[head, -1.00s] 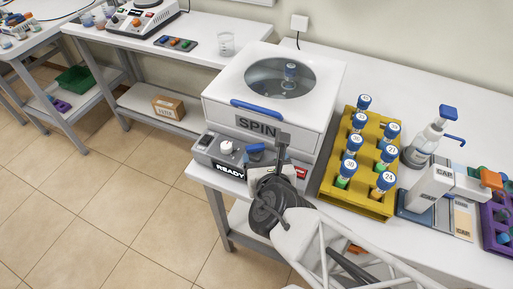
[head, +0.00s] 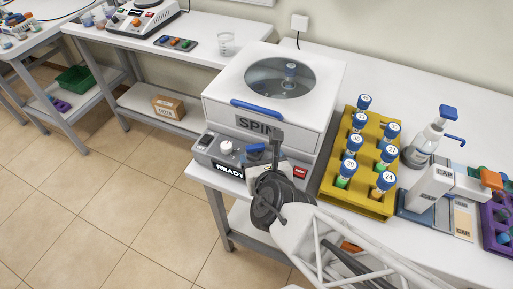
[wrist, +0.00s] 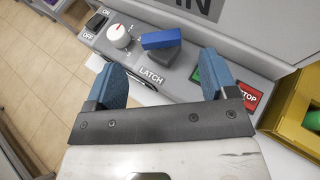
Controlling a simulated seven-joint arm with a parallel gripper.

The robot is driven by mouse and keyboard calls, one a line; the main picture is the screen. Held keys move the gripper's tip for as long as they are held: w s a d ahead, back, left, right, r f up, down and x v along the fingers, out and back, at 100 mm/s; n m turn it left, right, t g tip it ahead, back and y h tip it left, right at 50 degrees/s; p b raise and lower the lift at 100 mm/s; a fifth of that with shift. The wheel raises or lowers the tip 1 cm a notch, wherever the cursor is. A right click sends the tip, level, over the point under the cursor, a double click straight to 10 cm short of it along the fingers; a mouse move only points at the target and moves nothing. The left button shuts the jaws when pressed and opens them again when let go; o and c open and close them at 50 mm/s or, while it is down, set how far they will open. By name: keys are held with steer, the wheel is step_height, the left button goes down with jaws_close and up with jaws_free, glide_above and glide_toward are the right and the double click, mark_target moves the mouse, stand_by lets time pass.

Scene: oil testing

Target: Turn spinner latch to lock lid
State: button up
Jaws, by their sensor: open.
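The spinner (head: 262,135) is a white box with a round window in its lid (head: 245,75) and a blue handle bar (head: 256,107). The lid looks down. The latch is a blue bar on a dark grey base on the front panel, above the word LATCH in the wrist view (wrist: 165,39). It also shows in the head view (head: 255,149), partly hidden by my gripper. My gripper (wrist: 162,72) is open and empty. Its blue fingertips are apart, with the latch ahead between them; I see no contact.
The grey panel also holds a white knob (wrist: 119,36), an ON/OFF switch (wrist: 96,21), a green button (wrist: 196,75) and a red STOP button (wrist: 245,97). A yellow rack (head: 333,192) of capped tubes stands close on the right. The floor is open at left.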

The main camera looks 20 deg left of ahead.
mark_target(255, 148)
steer(key=shift+x, duration=2.85)
steer(key=c, duration=0.9)
steer(key=shift+c, duration=0.2)
steer(key=shift+s+a+m+t+h, duration=0.1)
steer(key=shift+m+t+h, duration=0.35)
steer(key=shift+m+h, duration=0.45)
steer(key=shift+s+a+m+t+h, duration=0.15)
steer(key=shift+m+t+h, duration=0.3)
steer(key=shift+m+h, duration=0.45)
steer(key=shift+a+m+t+h, duration=0.2)
steer(key=shift+m+t+h, duration=0.3)
steer(key=shift+m+h, duration=1.65)
steer(key=o, duration=0.9)
steer(key=shift+o, duration=0.2)
